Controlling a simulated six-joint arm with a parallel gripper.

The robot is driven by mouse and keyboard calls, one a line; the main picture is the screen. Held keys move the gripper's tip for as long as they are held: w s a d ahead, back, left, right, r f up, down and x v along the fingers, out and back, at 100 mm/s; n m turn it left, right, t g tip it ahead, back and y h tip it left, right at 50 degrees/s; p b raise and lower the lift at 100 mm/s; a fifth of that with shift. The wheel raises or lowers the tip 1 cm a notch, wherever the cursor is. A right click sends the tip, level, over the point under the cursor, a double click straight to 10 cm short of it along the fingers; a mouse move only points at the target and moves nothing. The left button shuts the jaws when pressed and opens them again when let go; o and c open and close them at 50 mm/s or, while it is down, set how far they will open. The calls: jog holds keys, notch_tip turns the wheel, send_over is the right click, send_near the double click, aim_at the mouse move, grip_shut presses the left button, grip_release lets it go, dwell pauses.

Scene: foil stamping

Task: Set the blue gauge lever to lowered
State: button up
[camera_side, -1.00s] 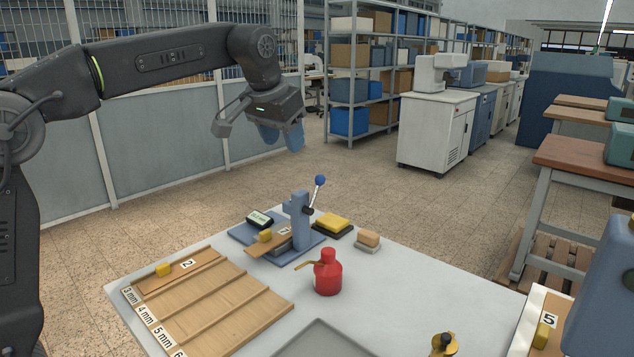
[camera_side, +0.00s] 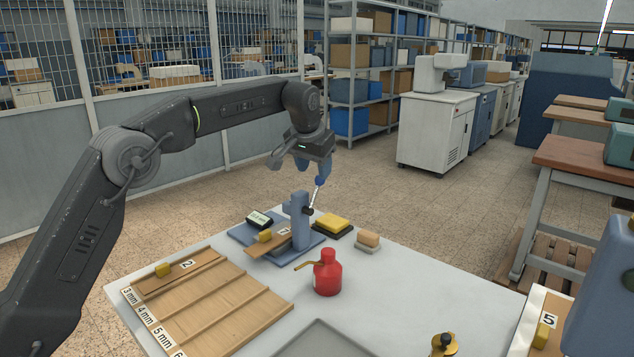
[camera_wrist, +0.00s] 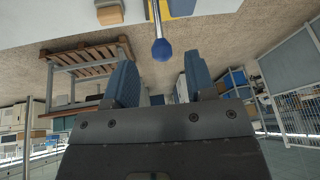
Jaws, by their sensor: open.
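The blue gauge (camera_side: 299,222) stands on a blue base at the back of the table. Its lever (camera_side: 315,197) points up and slightly right, with a blue ball knob (camera_side: 320,181) on top. My gripper (camera_side: 318,174) is open, just above the knob in the side view. In the wrist view the knob (camera_wrist: 161,50) lies ahead of the gap between my two blue fingers (camera_wrist: 155,84), and nothing is between them.
A red oil can (camera_side: 327,273) stands in front of the gauge. A yellow and black pad (camera_side: 333,223) and a tan block (camera_side: 368,239) lie to its right. A slotted wooden rack (camera_side: 215,305) lies at left.

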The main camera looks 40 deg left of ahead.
aim_at(317, 182)
jog(key=shift+x, duration=2.6)
jog(key=shift+c, duration=0.5)
grip_shut()
